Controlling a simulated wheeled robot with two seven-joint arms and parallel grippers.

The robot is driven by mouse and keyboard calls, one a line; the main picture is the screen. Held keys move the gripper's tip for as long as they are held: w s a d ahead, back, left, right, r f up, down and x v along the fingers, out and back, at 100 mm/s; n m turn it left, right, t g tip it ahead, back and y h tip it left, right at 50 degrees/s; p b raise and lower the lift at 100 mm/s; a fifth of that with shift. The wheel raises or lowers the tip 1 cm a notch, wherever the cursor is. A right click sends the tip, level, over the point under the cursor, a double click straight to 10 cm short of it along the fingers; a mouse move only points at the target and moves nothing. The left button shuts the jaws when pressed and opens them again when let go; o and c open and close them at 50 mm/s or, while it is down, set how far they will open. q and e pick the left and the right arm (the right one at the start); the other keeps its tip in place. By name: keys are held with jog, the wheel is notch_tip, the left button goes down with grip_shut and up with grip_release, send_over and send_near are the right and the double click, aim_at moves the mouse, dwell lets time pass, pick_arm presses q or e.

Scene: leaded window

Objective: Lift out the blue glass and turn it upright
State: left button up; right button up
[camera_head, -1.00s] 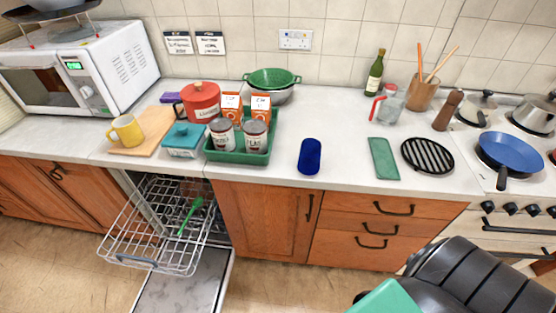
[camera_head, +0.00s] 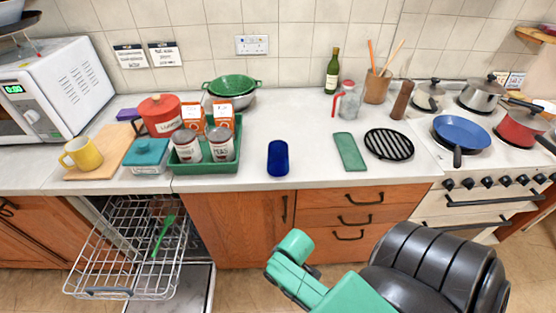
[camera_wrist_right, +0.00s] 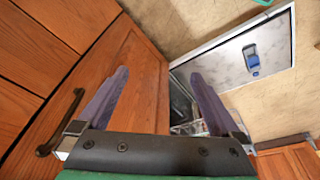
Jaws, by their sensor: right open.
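The blue glass (camera_head: 278,158) is on the counter, right of the green tray and apart from other things. It seems to stand on end; I cannot tell for sure whether its mouth is up or down. My right gripper (camera_wrist_right: 158,92) is open and empty in the right wrist view, in front of a wooden cupboard door, with the dishwasher beyond. In the head view my right arm reaches in from the bottom right, below the counter edge and away from the glass. My left gripper is not in view.
The dishwasher's wire rack (camera_head: 128,250) is pulled out and holds a green utensil (camera_head: 164,236). A green tray (camera_head: 207,167) with cans and boxes is left of the glass. A green mat (camera_head: 350,152) and black trivet (camera_head: 389,144) are to the right. Counter around the glass is clear.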

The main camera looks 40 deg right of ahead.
aim_at(274, 152)
jog(key=w+r+v, duration=0.1)
jog(key=w+v, duration=0.2)
jog(key=v, duration=1)
jog(key=w+d+m+t, duration=0.2)
jog(key=w+d+t, duration=0.1)
jog(key=w+t, duration=0.45)
jog(key=w+d+r+m+t+h, duration=0.1)
jog(key=d+r+m+t+h, duration=0.2)
jog(key=d+r+t+h, duration=0.5)
jog(key=w+d+y+p, duration=0.1)
jog(key=w, duration=0.3)
jog(key=w+d+y+p, duration=0.1)
jog(key=w+d, duration=0.1)
jog(key=w, duration=0.3)
jog(key=w+d+f+g+y+p, duration=0.1)
jog(key=w+d+p, duration=0.1)
jog(key=w, duration=0.3)
jog(key=shift+d, duration=0.2)
jog(key=shift+f, duration=0.15)
jog(key=shift+s, duration=0.1)
jog(key=c, duration=1.4)
grip_shut()
